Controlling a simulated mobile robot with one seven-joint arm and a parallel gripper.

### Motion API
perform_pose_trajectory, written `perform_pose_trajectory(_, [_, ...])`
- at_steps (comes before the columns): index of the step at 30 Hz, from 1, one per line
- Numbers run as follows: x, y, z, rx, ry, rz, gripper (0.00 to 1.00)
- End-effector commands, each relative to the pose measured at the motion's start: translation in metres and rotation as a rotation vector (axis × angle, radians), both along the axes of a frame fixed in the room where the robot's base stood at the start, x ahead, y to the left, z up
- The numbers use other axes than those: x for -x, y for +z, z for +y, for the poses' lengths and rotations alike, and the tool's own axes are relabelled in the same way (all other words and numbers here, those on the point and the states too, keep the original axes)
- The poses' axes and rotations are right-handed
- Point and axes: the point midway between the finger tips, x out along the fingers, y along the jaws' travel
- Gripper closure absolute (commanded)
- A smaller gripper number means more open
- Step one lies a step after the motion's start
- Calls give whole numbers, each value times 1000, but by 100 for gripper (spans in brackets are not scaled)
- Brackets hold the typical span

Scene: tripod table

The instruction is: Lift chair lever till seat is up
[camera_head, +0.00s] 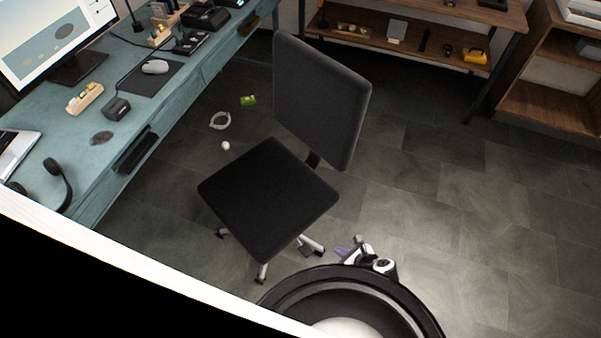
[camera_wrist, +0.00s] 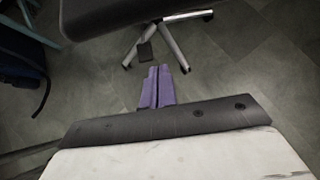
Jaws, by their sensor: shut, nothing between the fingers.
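The office chair has a black square seat (camera_head: 268,198) and a dark grey backrest (camera_head: 322,102). In the wrist view the seat's underside edge (camera_wrist: 110,14) crosses the top, with silver legs (camera_wrist: 176,48) below. A small dark paddle (camera_wrist: 147,50) hangs under the seat there and looks like the lever. My gripper (camera_wrist: 158,68) has purple fingers side by side, shut and empty, just short of the paddle in the picture. In the head view my gripper (camera_head: 342,252) is low, right of the chair's front legs. I cannot tell whether it touches the paddle.
A teal desk (camera_head: 190,90) with a monitor, mouse and headphones stands at the left. A wooden shelf (camera_head: 400,15) is at the back. Small items, including a green one (camera_head: 248,101), lie on the floor behind the seat. The tiled floor at the right is clear.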

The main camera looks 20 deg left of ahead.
Motion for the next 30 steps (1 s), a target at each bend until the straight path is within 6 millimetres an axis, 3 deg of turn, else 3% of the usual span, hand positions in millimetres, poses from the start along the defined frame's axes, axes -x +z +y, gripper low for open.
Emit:
perform_pose_trajectory(19, [0,-29,0,0,1,1,100])
perform_pose_trajectory(30, [7,-29,-14,0,-1,1,100])
